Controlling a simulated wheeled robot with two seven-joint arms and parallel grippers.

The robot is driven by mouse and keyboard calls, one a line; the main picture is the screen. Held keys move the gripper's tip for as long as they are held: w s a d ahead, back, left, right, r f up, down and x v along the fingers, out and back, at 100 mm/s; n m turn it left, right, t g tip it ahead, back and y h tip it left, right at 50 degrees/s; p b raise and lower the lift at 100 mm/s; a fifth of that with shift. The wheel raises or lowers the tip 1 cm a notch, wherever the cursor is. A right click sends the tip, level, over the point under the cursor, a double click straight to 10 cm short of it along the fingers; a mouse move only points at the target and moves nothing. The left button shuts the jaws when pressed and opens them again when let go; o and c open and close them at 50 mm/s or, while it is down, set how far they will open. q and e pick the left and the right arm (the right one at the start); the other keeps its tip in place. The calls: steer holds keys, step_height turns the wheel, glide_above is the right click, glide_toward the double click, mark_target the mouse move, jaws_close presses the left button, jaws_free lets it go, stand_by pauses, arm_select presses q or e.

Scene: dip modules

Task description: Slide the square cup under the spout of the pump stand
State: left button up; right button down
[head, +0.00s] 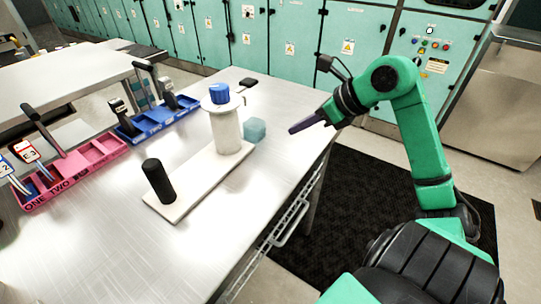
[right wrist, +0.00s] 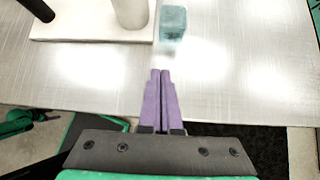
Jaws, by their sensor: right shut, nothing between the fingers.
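The square cup (head: 254,130) is a small teal, translucent block-shaped cup on the metal table, beside the right side of the pump stand's white column. It also shows at the top of the right wrist view (right wrist: 172,22). My left gripper is not in view.
A pink tray (head: 75,172) marked ONE TWO and a blue tray (head: 158,119) with upright tools stand on the left. A small black object (head: 248,82) lies behind the stand. The table's right edge is near my right gripper; its front is clear.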

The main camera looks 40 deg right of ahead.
mark_target(261, 140)
steer(key=shift+s+d+f+h, duration=0.3)
steer(key=shift+s+d+f, duration=0.25)
steer(key=shift+s, duration=0.25)
steer(key=shift+w, duration=0.15)
steer(key=p+x, duration=0.1)
steer(key=x, duration=0.3)
steer(key=p+x, duration=0.1)
steer(key=x, duration=0.3)
steer(key=shift+w, duration=0.4)
steer(key=w+p, duration=0.1)
steer(key=w, duration=0.1)
steer(key=w+a, duration=0.1)
steer(key=shift+w+p, duration=0.35)
steer(key=shift+w, duration=0.05)
steer(key=shift+w+f, duration=0.2)
steer(key=shift+w, duration=0.05)
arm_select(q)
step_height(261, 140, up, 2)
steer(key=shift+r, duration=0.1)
